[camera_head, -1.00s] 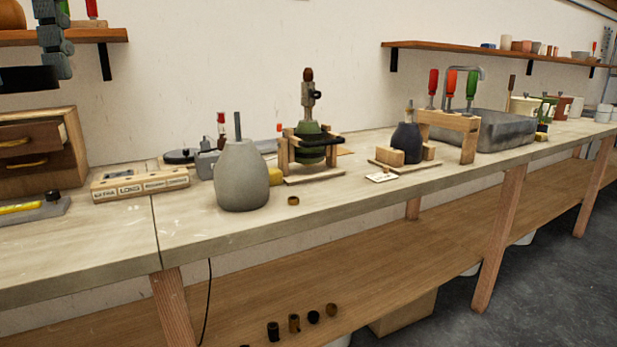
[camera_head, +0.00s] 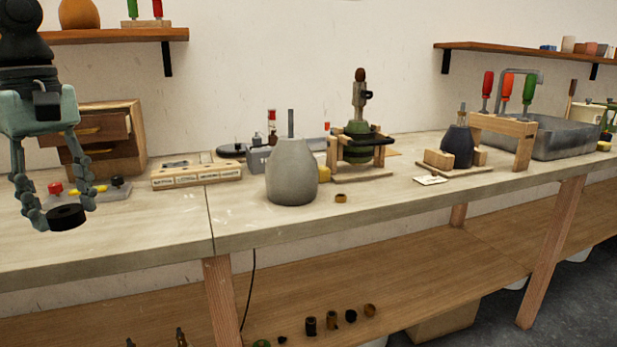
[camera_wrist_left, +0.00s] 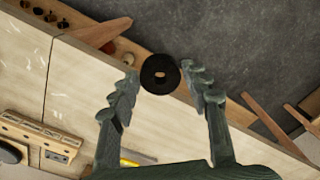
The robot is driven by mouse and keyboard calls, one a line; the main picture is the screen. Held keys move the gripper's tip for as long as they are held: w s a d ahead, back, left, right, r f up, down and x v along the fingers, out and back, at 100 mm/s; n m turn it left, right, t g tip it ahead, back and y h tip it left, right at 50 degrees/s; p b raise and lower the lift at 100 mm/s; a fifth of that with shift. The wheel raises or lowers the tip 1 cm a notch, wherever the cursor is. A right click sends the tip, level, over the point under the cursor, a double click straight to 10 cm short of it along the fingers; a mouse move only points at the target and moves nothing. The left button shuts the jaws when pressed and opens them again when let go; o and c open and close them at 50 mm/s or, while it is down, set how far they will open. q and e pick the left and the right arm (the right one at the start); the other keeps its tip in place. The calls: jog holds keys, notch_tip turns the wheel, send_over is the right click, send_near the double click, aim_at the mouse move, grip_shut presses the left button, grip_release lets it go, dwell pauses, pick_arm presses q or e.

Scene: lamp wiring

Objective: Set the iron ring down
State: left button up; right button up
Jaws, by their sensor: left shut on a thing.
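My left gripper (camera_head: 64,212) hangs at the far left of the head view, fingers pointing down. It is shut on the iron ring (camera_head: 67,218), a thick black ring with a small hole, held at the fingertips. In the left wrist view the ring (camera_wrist_left: 160,75) sits between the two green fingers, in front of the bench's edge and dark floor. The ring looks held above the bench top (camera_head: 130,232); its exact height is hard to tell. My right gripper is in neither view.
Behind the gripper are a wooden drawer box (camera_head: 115,135) and a grey tray with a yellow tool (camera_head: 88,189). To the right stand a labelled wooden block (camera_head: 197,176), a grey lamp body (camera_head: 291,172) and a small brass ring (camera_head: 341,198). The front left bench top is bare.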

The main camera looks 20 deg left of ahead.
pick_arm(q)
notch_tip(320, 180, down, 7)
jog(key=w+m, duration=0.1)
jog(key=shift+w+d+r+m, duration=0.15)
jog(key=shift+w+d+m, duration=0.1)
jog(key=shift+w+m, duration=0.1)
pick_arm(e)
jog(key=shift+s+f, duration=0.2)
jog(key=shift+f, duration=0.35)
